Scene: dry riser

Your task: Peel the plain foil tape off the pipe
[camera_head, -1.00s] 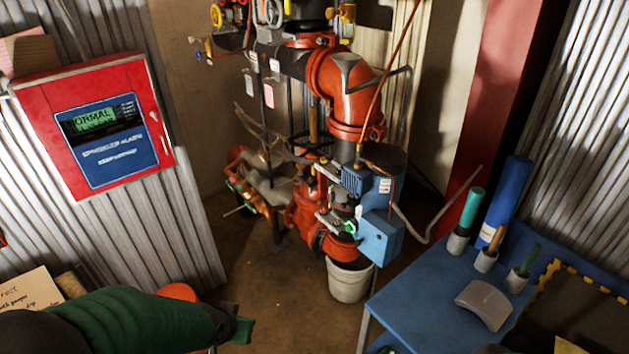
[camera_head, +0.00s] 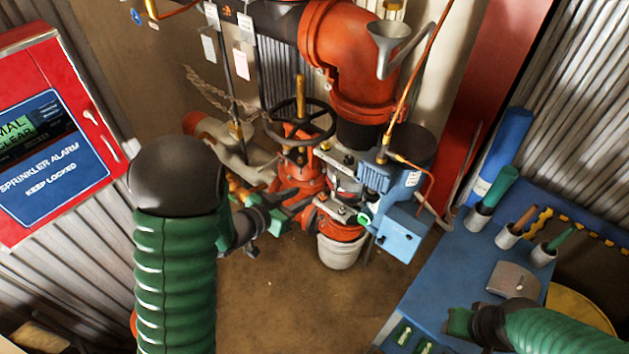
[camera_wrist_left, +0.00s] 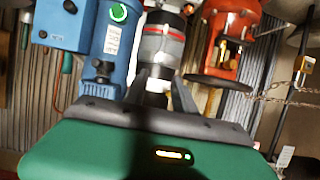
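A pipe section with silver-grey bands (camera_head: 343,184) stands between the red valve and the blue box in the head view. In the left wrist view the banded pipe (camera_wrist_left: 162,45) is straight ahead, with pale and grey bands and a dark red stripe. I cannot tell which band is plain foil tape. My left gripper (camera_head: 282,212) is left of the pipe in the head view. In the wrist view its dark fingers (camera_wrist_left: 162,90) are apart, with the pipe beyond; contact is unclear. My right gripper (camera_head: 458,322) is over the blue table's front, its finger gap unclear.
A handwheel (camera_head: 300,120) and red valve stand left of the pipe. The blue box (camera_head: 400,235) is to its right and a white bucket (camera_head: 340,252) below. The blue table (camera_head: 440,268) holds several cups with tools. A red alarm cabinet (camera_head: 92,118) is at left.

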